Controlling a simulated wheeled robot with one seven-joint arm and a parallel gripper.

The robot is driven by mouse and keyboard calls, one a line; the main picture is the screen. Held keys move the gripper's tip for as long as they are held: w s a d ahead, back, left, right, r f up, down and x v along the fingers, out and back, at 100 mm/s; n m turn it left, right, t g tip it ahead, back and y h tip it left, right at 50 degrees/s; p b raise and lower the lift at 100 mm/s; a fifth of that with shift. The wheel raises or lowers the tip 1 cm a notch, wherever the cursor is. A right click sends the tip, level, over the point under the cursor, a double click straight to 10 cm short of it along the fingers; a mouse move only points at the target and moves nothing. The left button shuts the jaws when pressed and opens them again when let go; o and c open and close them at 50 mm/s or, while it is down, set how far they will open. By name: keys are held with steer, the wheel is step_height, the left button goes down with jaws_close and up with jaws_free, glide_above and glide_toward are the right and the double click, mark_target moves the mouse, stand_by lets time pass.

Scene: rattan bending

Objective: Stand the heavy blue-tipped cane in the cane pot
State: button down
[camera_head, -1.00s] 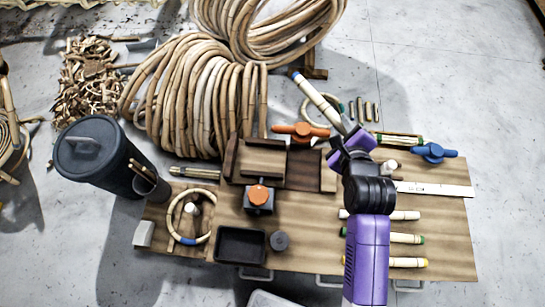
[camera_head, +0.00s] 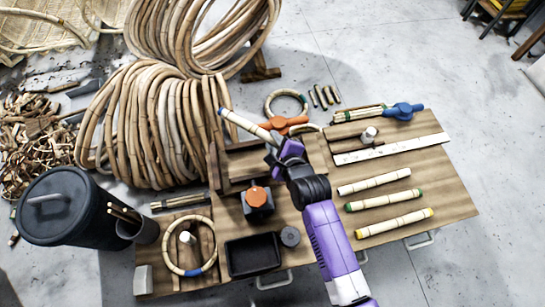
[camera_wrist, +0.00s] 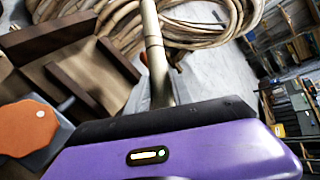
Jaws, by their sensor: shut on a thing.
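My gripper (camera_head: 278,150) is shut on the blue-tipped cane (camera_head: 243,126). It holds the cane tilted above the back of the bench, near the orange-handled clamp. The blue tip points up and left, towards the rattan coils. In the wrist view the cane (camera_wrist: 155,58) rises from behind the purple gripper body, which hides its lower part. The cane pot (camera_head: 147,231), a small dark cup with a few thin canes in it, stands at the bench's left end, well left of my gripper.
A large black lidded bin (camera_head: 62,205) stands beside the pot. A wooden jig (camera_head: 240,165), an orange-knobbed block (camera_head: 257,197), a cane ring (camera_head: 163,245) and a black tray (camera_head: 253,272) lie between gripper and pot. Several canes (camera_head: 384,200) lie at right.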

step_height(320, 180, down, 9)
steer(key=b, duration=0.2)
steer(key=shift+b, duration=0.4)
steer(key=shift+f+b, duration=0.3)
steer(key=shift+f, duration=0.15)
steer(key=shift+f, duration=0.1)
steer(key=c, duration=1.1)
jaws_free()
